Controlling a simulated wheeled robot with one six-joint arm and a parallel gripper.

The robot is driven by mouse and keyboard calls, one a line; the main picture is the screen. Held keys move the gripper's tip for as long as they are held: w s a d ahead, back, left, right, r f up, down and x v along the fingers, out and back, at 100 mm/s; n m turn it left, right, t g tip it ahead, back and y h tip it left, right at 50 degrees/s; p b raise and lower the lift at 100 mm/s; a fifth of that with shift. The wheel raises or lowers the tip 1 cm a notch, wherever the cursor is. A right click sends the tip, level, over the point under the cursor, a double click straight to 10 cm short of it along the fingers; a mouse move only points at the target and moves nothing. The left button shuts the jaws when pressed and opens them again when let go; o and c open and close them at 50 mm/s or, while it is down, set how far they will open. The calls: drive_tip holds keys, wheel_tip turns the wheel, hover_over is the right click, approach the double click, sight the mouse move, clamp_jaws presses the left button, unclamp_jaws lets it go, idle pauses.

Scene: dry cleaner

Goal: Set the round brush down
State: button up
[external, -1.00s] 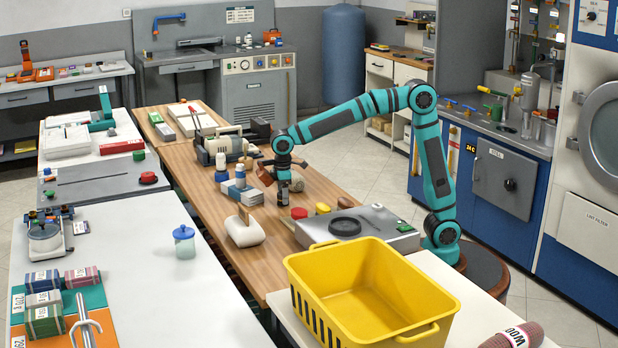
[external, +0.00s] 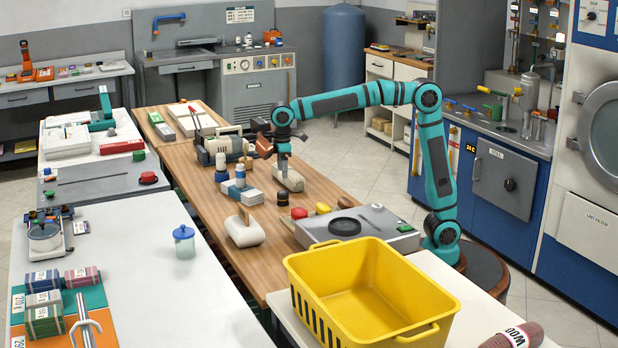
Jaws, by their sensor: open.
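The round brush, which I take to be the small dark round piece (external: 283,198), stands on the wooden table (external: 325,193), in front of a pale beige roll (external: 289,181). It is small in this view, so its bristles cannot be made out. My gripper (external: 284,165) is open and empty above the table, pointing down. It is apart from the brush, higher and a little farther back in the picture, over the beige roll.
Blue-and-white boxes (external: 241,194) and small bottles stand left of the brush. A white dispenser-like block (external: 244,230) is front left. A red round piece (external: 299,213), a yellow piece (external: 322,208) and a grey scale-like device (external: 358,227) are nearer. A yellow basket (external: 370,290) stands in front.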

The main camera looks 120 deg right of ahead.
drive_tip(key=s+a+r+t, duration=0.5)
drive_tip(key=s+a, duration=0.2)
drive_tip(key=s, duration=0.4)
drive_tip(key=s+a+r+n+t, duration=0.1)
drive_tip(key=s+a+r+t, duration=0.5)
drive_tip(key=s, duration=0.5)
drive_tip(key=s+a+r+n+t, duration=0.1)
drive_tip(key=s+a+r+t, duration=0.4)
drive_tip(key=s+a, duration=0.3)
drive_tip(key=s+t, duration=0.1)
drive_tip(key=s, duration=0.2)
drive_tip(key=shift+r, duration=0.2)
